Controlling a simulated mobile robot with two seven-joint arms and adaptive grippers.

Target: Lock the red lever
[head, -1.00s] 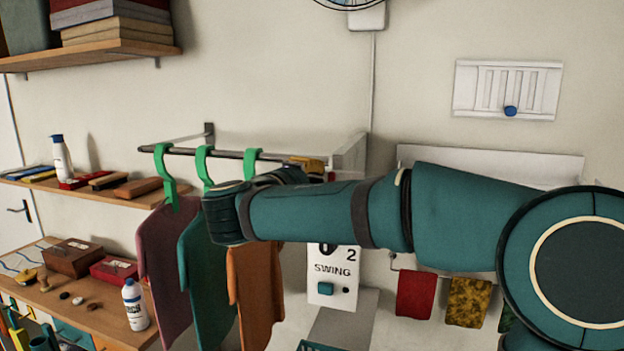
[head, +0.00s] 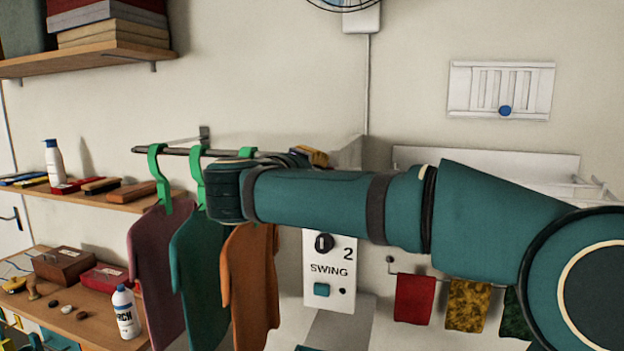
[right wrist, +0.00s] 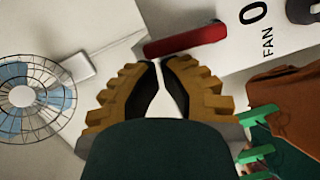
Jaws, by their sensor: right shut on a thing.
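The red lever (right wrist: 186,40) lies across the top middle of the right wrist view, beside a white panel marked "0" and "FAN" (right wrist: 262,42). My right gripper (right wrist: 168,62) has its yellow-backed fingers close together at the lever, with a narrow gap between the dark pads. It is shut on the lever near the fingertips; the exact contact is hard to see. In the head view only a bit of the right gripper (head: 312,157) shows past my forearm, and the lever is hidden there. My left gripper is not in view.
Green hangers (head: 158,175) carry maroon, teal and orange cloths on a rail left of my right arm. A white SWING panel (head: 330,270) is below the arm. A fan (right wrist: 30,98) is at left in the wrist view. Shelves (head: 95,195) hold bottles and boxes.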

